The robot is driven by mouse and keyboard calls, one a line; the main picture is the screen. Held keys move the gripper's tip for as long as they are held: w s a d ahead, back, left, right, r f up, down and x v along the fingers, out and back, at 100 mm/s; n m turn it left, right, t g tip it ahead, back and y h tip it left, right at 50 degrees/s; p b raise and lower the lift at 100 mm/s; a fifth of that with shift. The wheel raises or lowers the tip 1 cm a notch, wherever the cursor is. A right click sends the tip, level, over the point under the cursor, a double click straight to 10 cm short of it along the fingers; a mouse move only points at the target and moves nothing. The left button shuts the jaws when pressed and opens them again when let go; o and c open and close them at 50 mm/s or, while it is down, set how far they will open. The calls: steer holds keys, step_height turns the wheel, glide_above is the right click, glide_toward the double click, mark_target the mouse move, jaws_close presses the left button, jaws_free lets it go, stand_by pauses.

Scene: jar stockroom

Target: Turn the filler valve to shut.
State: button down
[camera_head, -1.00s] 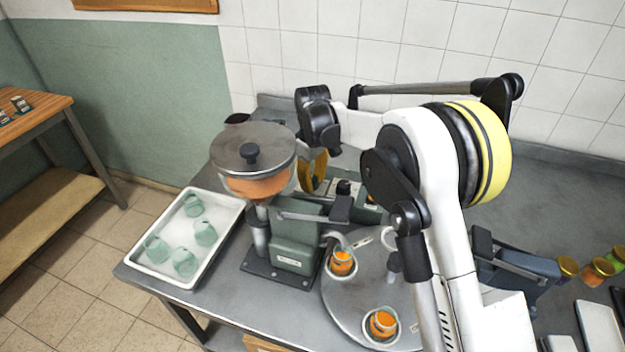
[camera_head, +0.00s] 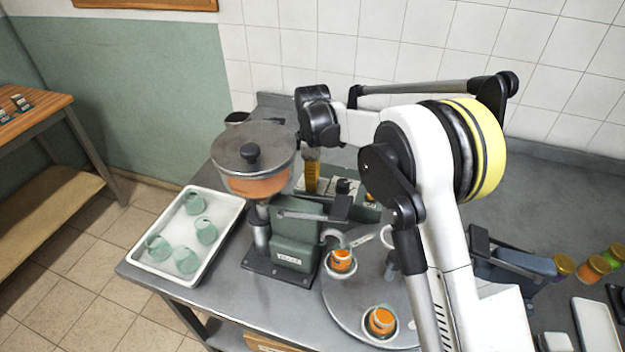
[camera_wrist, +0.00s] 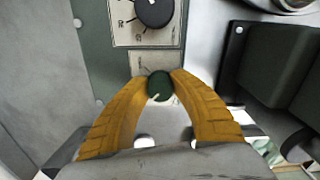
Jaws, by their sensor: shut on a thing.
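The filler is a green machine (camera_head: 295,250) with a lidded hopper (camera_head: 255,160) of orange filling. In the wrist view, a small round dark green knob (camera_wrist: 160,85), which looks like the filler valve, sits on a panel below a numbered black dial (camera_wrist: 154,10). A pale mark shows on its lower face; its exact setting is not clear. My gripper (camera_wrist: 160,82) has its yellow fingertips on both sides of the knob, shut on it.
A round turntable (camera_head: 360,305) carries jars with orange filling (camera_head: 342,260) in front of the filler. A white tray (camera_head: 150,262) of several empty green glass jars stands at left. Several coloured-lid jars (camera_head: 592,267) stand at the right. A tiled wall is behind.

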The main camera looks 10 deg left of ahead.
steer(key=c, duration=1.1)
jaws_free()
step_height(320, 180, up, 12)
